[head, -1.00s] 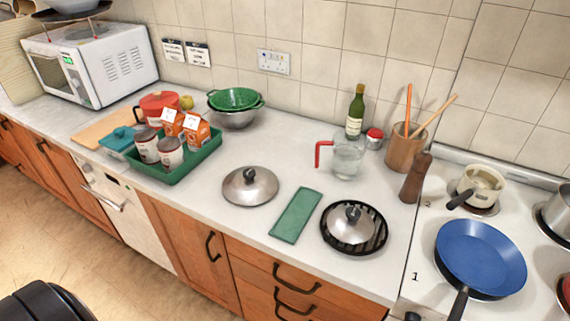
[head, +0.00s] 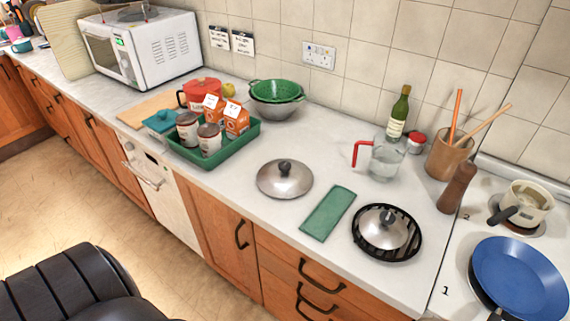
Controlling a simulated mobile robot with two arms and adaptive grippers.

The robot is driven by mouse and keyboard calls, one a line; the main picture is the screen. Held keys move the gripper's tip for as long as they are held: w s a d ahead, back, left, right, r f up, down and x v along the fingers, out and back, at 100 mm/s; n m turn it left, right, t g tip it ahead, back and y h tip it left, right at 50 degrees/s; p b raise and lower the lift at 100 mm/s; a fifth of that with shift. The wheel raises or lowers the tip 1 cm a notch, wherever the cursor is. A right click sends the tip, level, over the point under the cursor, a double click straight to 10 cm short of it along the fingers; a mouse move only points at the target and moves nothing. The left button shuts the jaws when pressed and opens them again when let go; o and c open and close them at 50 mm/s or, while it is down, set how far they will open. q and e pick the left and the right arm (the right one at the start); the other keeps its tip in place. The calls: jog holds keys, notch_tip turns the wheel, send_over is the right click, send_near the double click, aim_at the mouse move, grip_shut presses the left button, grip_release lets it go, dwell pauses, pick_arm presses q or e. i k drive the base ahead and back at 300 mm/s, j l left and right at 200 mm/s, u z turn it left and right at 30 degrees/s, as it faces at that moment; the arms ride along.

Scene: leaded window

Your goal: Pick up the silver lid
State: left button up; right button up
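Two silver domed lids with dark knobs show in the head view. The larger, flatter silver lid (head: 285,181) lies on the white counter, left of a folded green cloth. The smaller silver lid (head: 383,230) sits on a round black rack (head: 415,237) to the right of the cloth, near the counter's front edge. Both are uncovered in view, and nothing is holding them. Neither of my grippers is in view.
A green cloth (head: 328,213) lies between the lids. A green tray (head: 184,158) with cans and cartons stands to the left. A glass jug (head: 384,160) and a bottle (head: 398,115) stand behind, and a blue pan (head: 520,277) is on the hob. Counter around the larger lid is clear.

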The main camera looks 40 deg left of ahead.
aim_at(384, 229)
jog(key=i+l+z, duration=0.15)
jog(key=l+z, duration=0.2)
jog(key=i+l+z, duration=0.15)
jog(key=z, duration=0.15)
jog(key=i+l+z, duration=0.2)
jog(key=l+z, duration=0.15)
jog(key=u, duration=2)
